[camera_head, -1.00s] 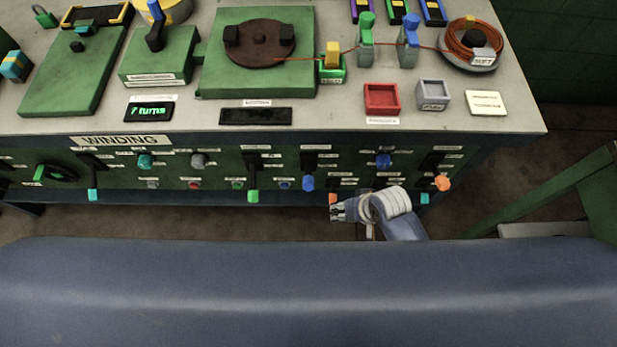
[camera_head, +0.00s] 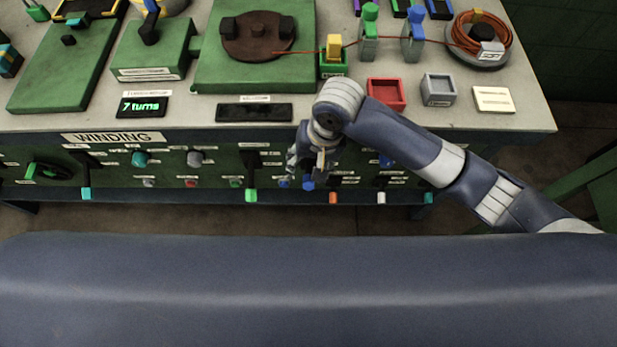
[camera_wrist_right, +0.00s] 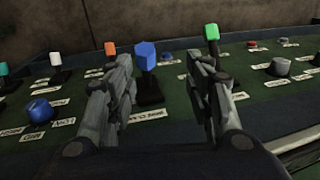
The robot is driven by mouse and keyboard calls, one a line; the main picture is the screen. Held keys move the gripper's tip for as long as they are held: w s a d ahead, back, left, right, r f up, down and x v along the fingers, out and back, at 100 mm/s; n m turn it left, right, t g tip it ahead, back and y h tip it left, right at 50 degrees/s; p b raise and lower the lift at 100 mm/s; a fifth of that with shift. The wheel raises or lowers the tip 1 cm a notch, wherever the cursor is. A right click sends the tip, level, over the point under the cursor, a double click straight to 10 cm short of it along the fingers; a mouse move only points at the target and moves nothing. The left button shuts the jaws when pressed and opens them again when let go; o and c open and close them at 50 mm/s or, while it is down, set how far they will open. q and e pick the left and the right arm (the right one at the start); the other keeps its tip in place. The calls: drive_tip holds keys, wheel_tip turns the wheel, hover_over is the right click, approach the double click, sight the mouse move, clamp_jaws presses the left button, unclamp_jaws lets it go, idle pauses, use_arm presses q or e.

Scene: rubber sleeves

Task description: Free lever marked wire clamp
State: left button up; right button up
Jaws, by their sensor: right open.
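A blue-tipped lever (camera_head: 308,184) stands on the front panel below my right gripper (camera_head: 308,165). In the right wrist view the blue lever (camera_wrist_right: 146,56) is upright ahead of the open fingers of my right gripper (camera_wrist_right: 164,72), nearer the left finger. Nothing is held. A green-tipped lever (camera_head: 251,195) is one place to the left; it also shows beyond the right finger in the right wrist view (camera_wrist_right: 211,33). The small labels are too blurred to read, so I cannot tell which lever is marked wire clamp. My left gripper is out of view.
An orange-tipped lever (camera_head: 333,197), a white-tipped lever (camera_head: 381,198) and a teal-tipped lever (camera_head: 428,197) are to the right. Orange wire runs from the turntable (camera_head: 246,45) to the spool (camera_head: 478,60).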

sight(309, 180)
drive_tip(key=shift+w+d+m+h, duration=0.4)
drive_tip(key=shift+w+d, duration=0.15)
drive_tip(key=shift+d, duration=0.3)
drive_tip(key=f, duration=0.3)
drive_tip(key=a+f, duration=0.1)
drive_tip(key=f, duration=0.6)
drive_tip(key=shift+w+a+f+b, duration=0.1)
drive_tip(key=shift+a+f+b, duration=0.1)
drive_tip(key=shift+f+b, duration=0.1)
clamp_jaws()
